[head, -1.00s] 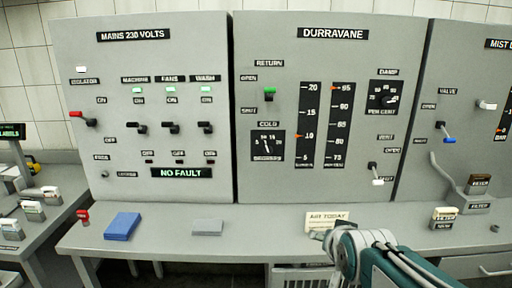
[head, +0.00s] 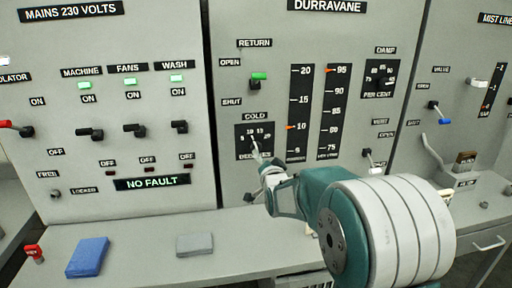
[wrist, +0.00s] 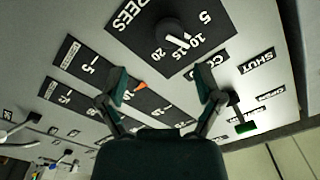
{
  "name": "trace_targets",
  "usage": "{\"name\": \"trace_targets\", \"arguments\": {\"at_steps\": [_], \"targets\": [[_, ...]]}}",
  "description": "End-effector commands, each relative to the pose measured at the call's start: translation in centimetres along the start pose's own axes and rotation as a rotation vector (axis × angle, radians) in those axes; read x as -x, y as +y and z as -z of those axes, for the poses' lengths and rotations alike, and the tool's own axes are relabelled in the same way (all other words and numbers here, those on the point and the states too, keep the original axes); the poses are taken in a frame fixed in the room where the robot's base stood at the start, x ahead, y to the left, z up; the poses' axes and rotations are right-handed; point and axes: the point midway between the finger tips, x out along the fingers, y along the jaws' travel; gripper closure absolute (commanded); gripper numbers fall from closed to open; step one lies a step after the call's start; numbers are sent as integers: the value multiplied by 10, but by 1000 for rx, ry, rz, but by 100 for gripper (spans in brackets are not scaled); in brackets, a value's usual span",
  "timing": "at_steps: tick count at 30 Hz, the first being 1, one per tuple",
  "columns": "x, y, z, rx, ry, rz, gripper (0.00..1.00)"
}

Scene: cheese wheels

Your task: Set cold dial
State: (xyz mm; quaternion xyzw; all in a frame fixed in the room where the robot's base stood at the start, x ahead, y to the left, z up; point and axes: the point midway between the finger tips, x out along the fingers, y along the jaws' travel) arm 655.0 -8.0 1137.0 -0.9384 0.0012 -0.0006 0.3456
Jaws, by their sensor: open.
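The cold dial (head: 242,152) is a black square plate with white figures on the grey DURRAVANE panel, under the COLD label. In the wrist view the dial plate (wrist: 125,22) appears upside down. Its dark round knob (wrist: 168,30) has a white pointer on the side towards the 10 and 15 figures; its exact setting is unclear. My gripper (head: 266,168) is just below the dial in the head view and partly covers the plate's lower edge. In the wrist view my gripper (wrist: 163,80) is open, with its two fingers spread apart and empty. The knob lies beyond the fingertips, apart from them.
Two vertical scales (head: 301,110) with orange markers stand right of the dial. A green-tipped RETURN lever (head: 259,78) is above it. The DAMP dial (head: 381,78) and a white-tipped lever (head: 374,170) are farther right. A blue pad (head: 88,257) lies on the counter.

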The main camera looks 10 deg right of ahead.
Motion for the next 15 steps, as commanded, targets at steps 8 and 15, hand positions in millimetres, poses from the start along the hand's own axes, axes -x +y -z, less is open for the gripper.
{"name": "trace_targets", "arguments": {"at_steps": [8, 15], "targets": [[-49, -6, -6, 5, -3, 2, 16], [-72, -3, -3, 3, -3, 1, 16]]}}
